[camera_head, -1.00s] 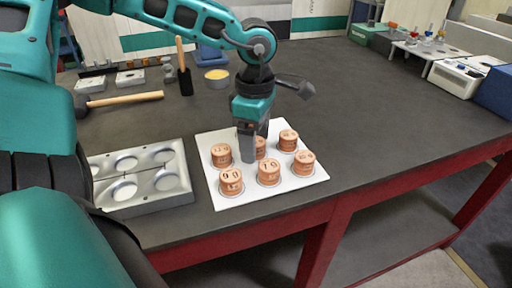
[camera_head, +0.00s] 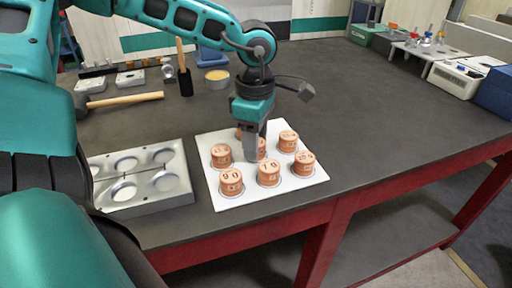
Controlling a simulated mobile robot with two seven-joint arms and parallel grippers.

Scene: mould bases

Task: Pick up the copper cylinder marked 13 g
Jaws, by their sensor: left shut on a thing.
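Several copper cylinders stand on a white sheet on the table. In the head view one is at the back left (camera_head: 221,155), one at the back right (camera_head: 288,140), and three are in the front row, at left (camera_head: 231,183), middle (camera_head: 268,174) and right (camera_head: 304,163). Their dark top marks are too small to read surely, so I cannot tell which is marked 13 g. My left gripper (camera_head: 251,155) points down at the back-middle cylinder (camera_head: 262,148) and is shut on it. The fingers hide much of that cylinder; I cannot tell whether it is lifted. My right gripper is not visible.
A grey mould base (camera_head: 183,189) with round recesses lies left of the white sheet (camera_head: 312,178). A mallet (camera_head: 125,99), a small bowl (camera_head: 217,83) and other tools stand behind. The table right of the sheet is clear.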

